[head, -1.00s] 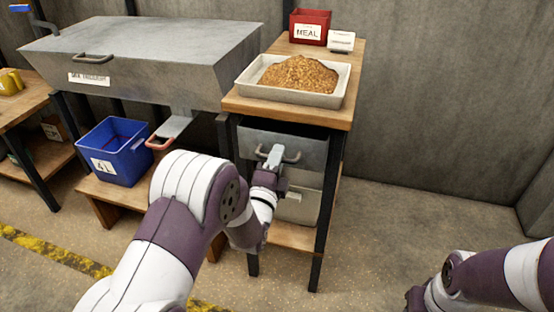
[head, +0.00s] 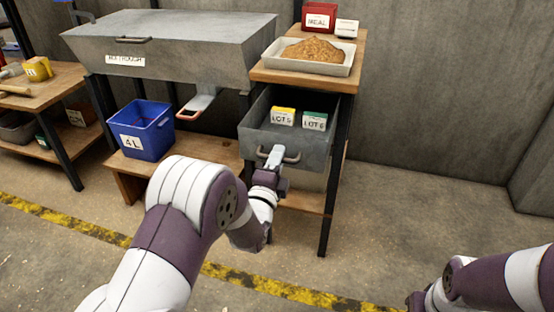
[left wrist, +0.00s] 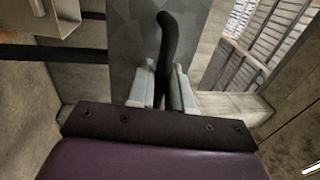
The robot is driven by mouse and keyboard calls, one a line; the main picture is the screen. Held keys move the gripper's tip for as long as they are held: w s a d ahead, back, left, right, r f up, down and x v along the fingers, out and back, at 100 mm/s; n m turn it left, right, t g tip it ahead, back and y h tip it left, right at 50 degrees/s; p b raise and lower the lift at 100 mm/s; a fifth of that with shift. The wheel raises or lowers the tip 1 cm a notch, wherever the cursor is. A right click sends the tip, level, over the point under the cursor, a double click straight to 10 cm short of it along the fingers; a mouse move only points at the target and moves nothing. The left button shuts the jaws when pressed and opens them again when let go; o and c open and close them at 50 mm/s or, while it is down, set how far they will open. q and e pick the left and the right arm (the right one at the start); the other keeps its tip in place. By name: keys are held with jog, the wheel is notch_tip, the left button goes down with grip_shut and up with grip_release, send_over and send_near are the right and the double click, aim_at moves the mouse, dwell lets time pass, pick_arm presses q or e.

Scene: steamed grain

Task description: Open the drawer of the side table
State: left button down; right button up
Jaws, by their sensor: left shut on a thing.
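The side table (head: 262,76) has a wooden top and black legs. Its grey metal drawer (head: 248,136) is pulled out and shows two small labelled boxes inside, one yellow-topped (head: 283,116) and one green-topped (head: 314,121). My left gripper (head: 274,156) is at the drawer front, shut on the drawer's curved handle (head: 293,158). In the left wrist view the dark handle bar (left wrist: 168,50) runs between the two fingers (left wrist: 162,90). My right arm shows at the lower right of the head view, but its fingers are not visible.
A white tray of grain (head: 345,70), a red MEAL box (head: 320,16) and a small white card stand on the tabletop. A large grey metal bin (head: 180,50) and a blue crate (head: 147,133) are to the left. The floor at right is open.

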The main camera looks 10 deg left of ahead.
pick_arm(q)
jog(key=c, duration=1.2)
grip_release()
jog(key=s, duration=0.4)
jog(key=s+f+p, duration=0.1)
jog(key=s, duration=0.3)
jog(key=s+f+p, duration=0.1)
jog(key=s, duration=0.3)
jog(key=shift+s+a+f, duration=0.2)
jog(key=shift+s+a, duration=0.05)
